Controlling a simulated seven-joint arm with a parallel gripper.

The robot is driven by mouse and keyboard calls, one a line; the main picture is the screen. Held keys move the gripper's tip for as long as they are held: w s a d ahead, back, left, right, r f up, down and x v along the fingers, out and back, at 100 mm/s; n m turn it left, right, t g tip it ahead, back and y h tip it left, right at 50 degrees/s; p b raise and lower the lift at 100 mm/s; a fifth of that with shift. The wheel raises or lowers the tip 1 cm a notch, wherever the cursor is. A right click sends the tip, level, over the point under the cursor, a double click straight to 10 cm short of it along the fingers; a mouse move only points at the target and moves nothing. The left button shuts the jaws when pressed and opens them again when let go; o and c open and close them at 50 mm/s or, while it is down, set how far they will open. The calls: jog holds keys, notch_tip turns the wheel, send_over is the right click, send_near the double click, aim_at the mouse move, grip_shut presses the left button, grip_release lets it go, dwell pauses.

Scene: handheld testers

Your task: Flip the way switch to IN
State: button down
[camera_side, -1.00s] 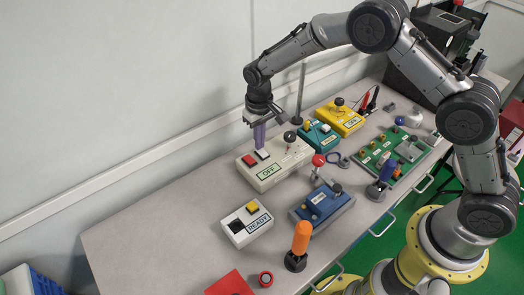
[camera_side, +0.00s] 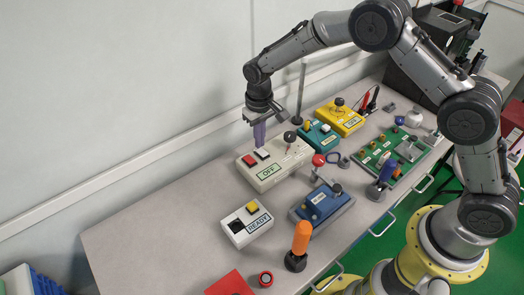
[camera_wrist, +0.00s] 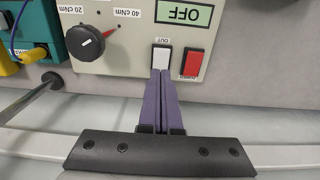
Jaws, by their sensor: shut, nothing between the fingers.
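The cream tester (camera_side: 262,180) stands on the bench with its display reading OFF; the display also shows upside down in the wrist view (camera_wrist: 184,13). Its white way switch (camera_wrist: 161,59) has the word OUT printed at one end. The other end is by my fingertips, and any label there is hidden. In the side view the white switch (camera_side: 262,154) sits beside the red power switch (camera_side: 249,160). My gripper (camera_wrist: 163,74) is shut and empty, its purple fingertips right at the white switch's edge. I cannot tell whether they touch it.
The red power switch (camera_wrist: 193,64) is close beside the fingers. A black dial (camera_wrist: 85,42) marked 20 and 40 cNm is on the same tester. A teal box (camera_side: 318,137) and a blue box (camera_side: 322,205) stand nearby. Bare bench lies to the left.

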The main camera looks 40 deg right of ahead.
jog(key=shift+r, duration=2.75)
notch_tip(320, 180, up, 12)
jog(key=f+t, duration=0.1)
jog(key=t, duration=0.1)
send_over(260, 150)
jog(key=d, duration=0.3)
jog(key=s+d+r+m+t, duration=0.15)
jog(key=s+d+r, duration=0.35)
jog(key=s+r, duration=0.7)
jog(key=s+d+r+t, duration=0.1)
jog(key=s+d, duration=0.1)
jog(key=s, duration=0.4)
jog(key=s+d+r+t, duration=0.1)
jog(key=s+r+t, duration=0.1)
jog(key=s, duration=0.4)
jog(key=s+f+n, duration=0.1)
jog(key=s+f, duration=0.6)
jog(key=s, duration=0.2)
jog(key=shift+s+d+f+g, duration=0.3)
jog(key=shift+d+g, duration=0.1)
jog(key=shift+g, duration=0.05)
